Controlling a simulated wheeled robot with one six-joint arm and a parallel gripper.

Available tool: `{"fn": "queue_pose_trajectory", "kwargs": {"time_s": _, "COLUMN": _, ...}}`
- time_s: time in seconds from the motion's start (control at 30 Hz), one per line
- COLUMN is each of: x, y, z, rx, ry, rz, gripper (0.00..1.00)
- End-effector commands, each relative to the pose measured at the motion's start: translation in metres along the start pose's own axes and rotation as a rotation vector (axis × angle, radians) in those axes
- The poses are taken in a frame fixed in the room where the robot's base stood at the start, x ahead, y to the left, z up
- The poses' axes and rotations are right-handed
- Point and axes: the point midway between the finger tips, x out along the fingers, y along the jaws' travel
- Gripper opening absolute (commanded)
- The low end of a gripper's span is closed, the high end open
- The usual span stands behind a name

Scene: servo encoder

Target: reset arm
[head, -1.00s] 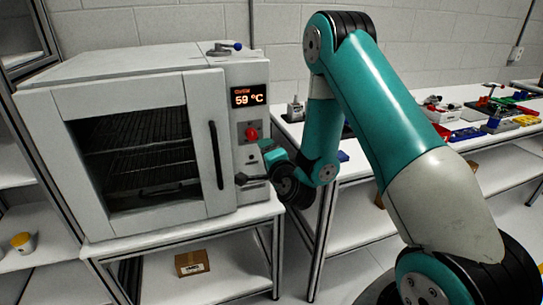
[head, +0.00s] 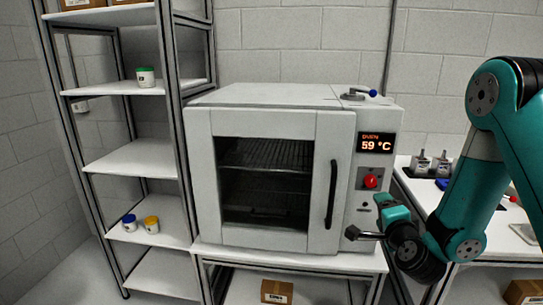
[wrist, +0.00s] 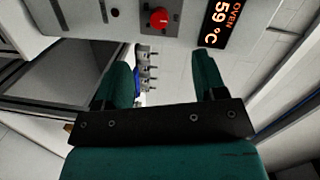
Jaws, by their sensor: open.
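My gripper (head: 366,235) is in front of the oven's right side, below the red knob, with my teal arm reaching in from the right. In the wrist view my gripper (wrist: 162,82) shows two teal fingers standing well apart, with nothing held between them. The oven (head: 265,165) is a light grey box with its glass door shut. Its display (head: 376,142) reads 59 °C, and the display also shows in the wrist view (wrist: 218,24). The red knob (head: 370,181) sits under the display.
A shelf rack (head: 135,160) stands left of the oven with small lidded jars. A cardboard box (head: 277,291) lies on the shelf below. A white table (head: 423,190) with metal parts stands to the right.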

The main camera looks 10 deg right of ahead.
Motion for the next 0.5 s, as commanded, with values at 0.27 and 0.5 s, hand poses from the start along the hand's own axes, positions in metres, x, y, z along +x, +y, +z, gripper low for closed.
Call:
{"fn": "queue_pose_trajectory", "kwargs": {"time_s": 0.27, "x": -0.049, "y": -0.075, "z": 0.103, "rx": -0.334, "ry": -0.552, "rz": 0.062, "gripper": 0.65}}
{"fn": "queue_pose_trajectory", "kwargs": {"time_s": 0.5, "x": -0.160, "y": -0.109, "z": 0.155, "rx": -0.754, "ry": -1.060, "rz": 0.094, "gripper": 0.65}}
